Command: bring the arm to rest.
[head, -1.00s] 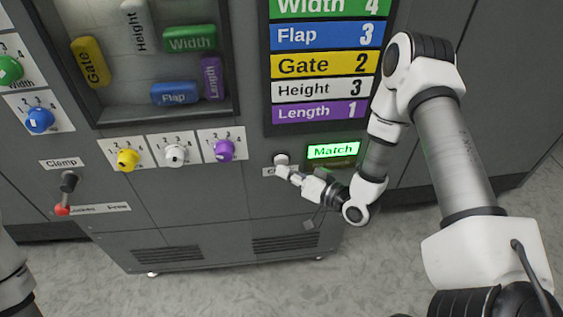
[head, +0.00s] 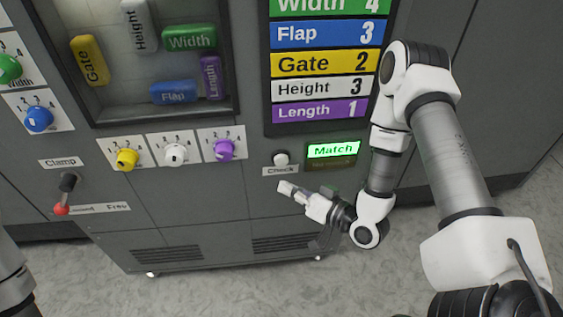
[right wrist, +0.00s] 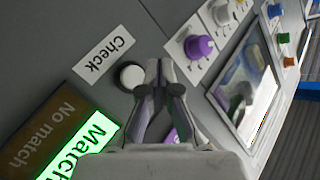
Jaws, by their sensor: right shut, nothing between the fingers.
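My right gripper (head: 287,189) is shut and empty, a little in front of the machine panel and just below the white Check button (head: 281,159) in the head view. It is apart from the button there. In the right wrist view the shut fingers (right wrist: 160,68) show beside the round white Check button (right wrist: 131,77). The green Match light (head: 333,150) is lit, and the No match field (right wrist: 45,131) beside it is dark. Only a part of my left arm shows at the lower left edge; its gripper is out of view.
A clamp lever with a red knob (head: 62,210) stands out at the lower left. Yellow (head: 127,159), white (head: 175,154), purple (head: 224,150) and blue (head: 39,118) knobs jut from the panel. Open floor (head: 250,299) lies before the machine.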

